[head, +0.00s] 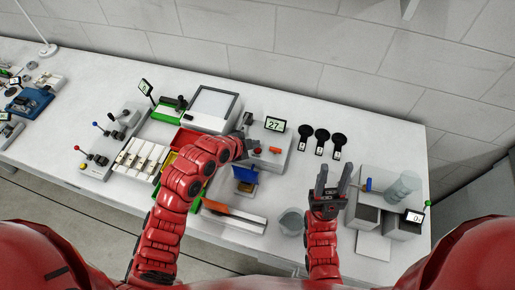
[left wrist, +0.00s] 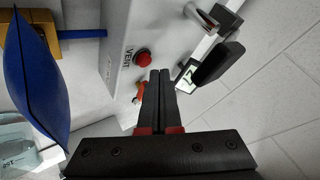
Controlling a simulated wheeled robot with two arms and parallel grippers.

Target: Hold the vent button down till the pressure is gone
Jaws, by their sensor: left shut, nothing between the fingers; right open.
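The red vent button (left wrist: 143,58) sits on a grey box (left wrist: 118,40) beside the word VENT in the left wrist view. In the head view the same box (head: 284,160) carries a display (head: 275,125) that reads 27. My left gripper (head: 246,120) is shut and empty at the box. In the left wrist view its fingertips (left wrist: 160,73) appear close beside the button, over its lower right; I cannot tell whether they touch it. The button does not look covered. My right gripper (head: 326,178) is open and empty, over the front right of the table.

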